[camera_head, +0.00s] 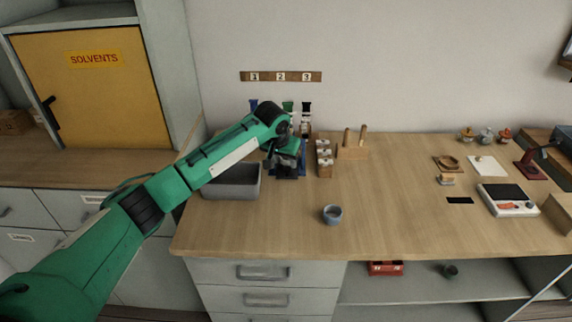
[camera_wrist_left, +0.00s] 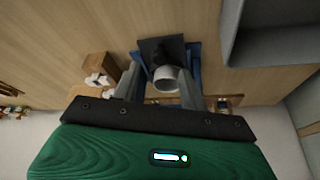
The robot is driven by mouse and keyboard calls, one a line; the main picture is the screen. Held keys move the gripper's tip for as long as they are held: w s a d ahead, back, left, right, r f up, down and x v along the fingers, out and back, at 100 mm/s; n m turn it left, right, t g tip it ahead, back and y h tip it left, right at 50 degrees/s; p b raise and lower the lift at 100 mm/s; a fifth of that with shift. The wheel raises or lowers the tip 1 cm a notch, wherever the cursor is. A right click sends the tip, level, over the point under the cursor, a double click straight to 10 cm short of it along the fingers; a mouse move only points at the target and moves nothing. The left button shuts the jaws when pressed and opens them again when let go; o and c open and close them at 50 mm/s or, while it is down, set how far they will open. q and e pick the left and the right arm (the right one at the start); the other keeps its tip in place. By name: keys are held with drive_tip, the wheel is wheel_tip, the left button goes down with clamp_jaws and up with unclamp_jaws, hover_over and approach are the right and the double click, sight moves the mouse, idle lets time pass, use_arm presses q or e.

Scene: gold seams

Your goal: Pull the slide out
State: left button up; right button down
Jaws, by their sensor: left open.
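My left gripper (camera_head: 287,156) is over a blue stand (camera_head: 287,176) on the wooden counter and hides most of it in the head view. In the left wrist view the open gripper (camera_wrist_left: 162,88) has one grey finger on each side of a white round knob-like part (camera_wrist_left: 166,78). A black block (camera_wrist_left: 160,49) is beside this part, with blue pieces of the stand (camera_wrist_left: 196,66) around it. I cannot tell whether the fingers touch the white part, or which part is the slide. My right gripper is not in view.
A grey bin (camera_head: 232,182) stands just left of the stand. A wooden block with white pieces (camera_head: 324,160) and a pegged wooden holder (camera_head: 352,150) stand to its right. A blue-grey cup (camera_head: 332,214) is in front. A strip numbered 1 to 3 (camera_head: 281,76) hangs behind.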

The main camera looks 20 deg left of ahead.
sight(287, 168)
use_arm(q)
drive_tip(key=shift+x, duration=1.8)
clamp_jaws()
